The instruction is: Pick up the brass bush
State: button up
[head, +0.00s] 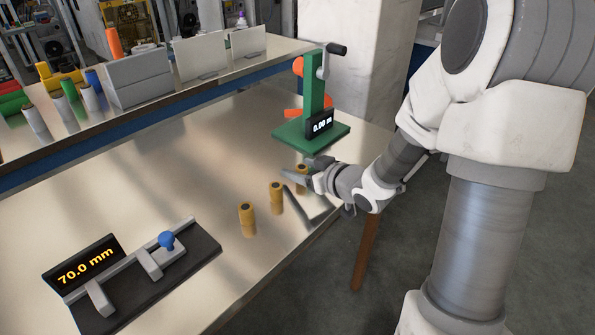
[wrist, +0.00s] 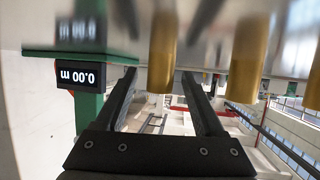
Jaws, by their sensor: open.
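Several brass bushes stand upright on the shiny metal bench, with three clear in the head view. One bush (head: 246,219) is nearest the front, a second bush (head: 276,198) is in the middle, and a third bush (head: 302,171) is partly hidden by my gripper (head: 293,184). My gripper is open and low over the bench at the third bush. In the wrist view, one bush (wrist: 161,55) shows between the lines of the two fingers (wrist: 160,74), with no visible contact. Another bush (wrist: 249,58) stands outside the right finger.
A green stand (head: 313,100) with a crank and a "0.00 m" display is just behind my gripper. A measuring fixture (head: 150,270) reading "70.0 mm" lies at the front left. A raised shelf (head: 150,118) holds cylinders and grey boxes. The bench's middle is clear.

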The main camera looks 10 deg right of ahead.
grip_shut()
dwell(0.3)
